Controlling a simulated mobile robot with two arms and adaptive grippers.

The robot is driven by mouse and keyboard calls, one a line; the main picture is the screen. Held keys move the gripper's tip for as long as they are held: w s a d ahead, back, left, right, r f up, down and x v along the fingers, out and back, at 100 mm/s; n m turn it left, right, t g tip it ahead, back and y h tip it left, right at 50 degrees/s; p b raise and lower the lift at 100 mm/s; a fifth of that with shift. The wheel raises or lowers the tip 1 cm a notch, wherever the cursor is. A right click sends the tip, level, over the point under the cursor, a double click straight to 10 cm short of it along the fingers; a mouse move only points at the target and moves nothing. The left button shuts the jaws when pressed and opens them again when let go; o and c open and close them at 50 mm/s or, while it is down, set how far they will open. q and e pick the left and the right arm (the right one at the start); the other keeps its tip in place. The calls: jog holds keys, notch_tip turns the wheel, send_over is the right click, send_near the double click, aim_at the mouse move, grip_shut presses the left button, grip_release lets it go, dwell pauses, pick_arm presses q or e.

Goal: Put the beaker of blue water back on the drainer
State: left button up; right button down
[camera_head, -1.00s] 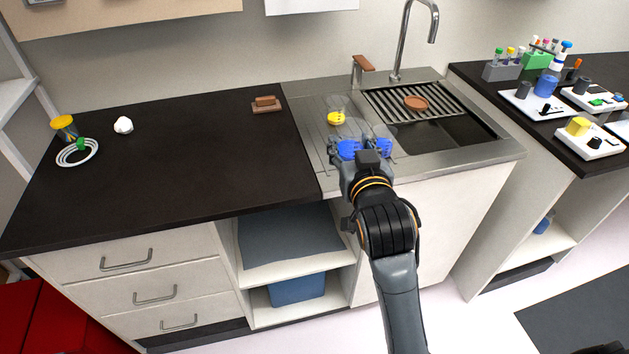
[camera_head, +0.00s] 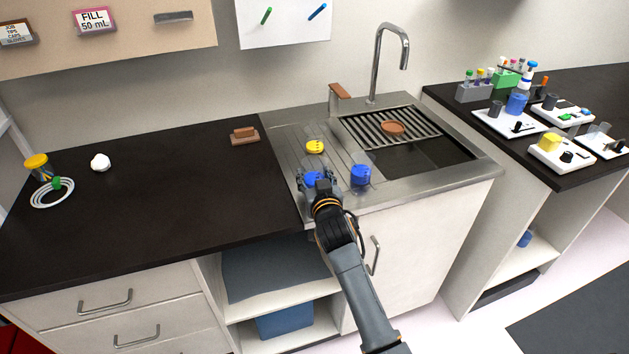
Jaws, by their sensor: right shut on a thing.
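My right gripper (camera_head: 317,181) is shut on a clear beaker of blue water (camera_head: 313,178) at the front left of the drainer. The fingers partly cover this beaker, and I cannot tell whether its base touches the surface. The drainer (camera_head: 293,142) is the grooved steel area left of the sink basin. A second beaker of blue liquid (camera_head: 361,175) stands on it to the right of the gripper, apart from it. A beaker of yellow liquid (camera_head: 314,146) stands on it behind the held one. My left gripper is not in view.
A slatted rack with a brown dish (camera_head: 393,128) covers the back of the basin. The faucet (camera_head: 377,70) rises behind it. A brown block (camera_head: 244,135) lies on the dark counter (camera_head: 170,190), whose middle is clear. Lab devices (camera_head: 510,122) stand on the right bench.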

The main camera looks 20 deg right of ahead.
jog(key=shift+f, duration=1)
jog(key=c, duration=0.6)
grip_release()
jog(key=shift+r, duration=0.25)
jog(key=shift+s+f, duration=0.1)
jog(key=shift+s, duration=0.25)
jog(key=s, duration=0.3)
jog(key=s+a+r, duration=0.1)
jog(key=s, duration=0.3)
jog(key=s+r, duration=0.1)
jog(key=s, duration=0.3)
jog(key=shift+s+a+b, duration=0.1)
jog(key=shift+a+b, duration=0.05)
jog(key=shift+b, duration=0.15)
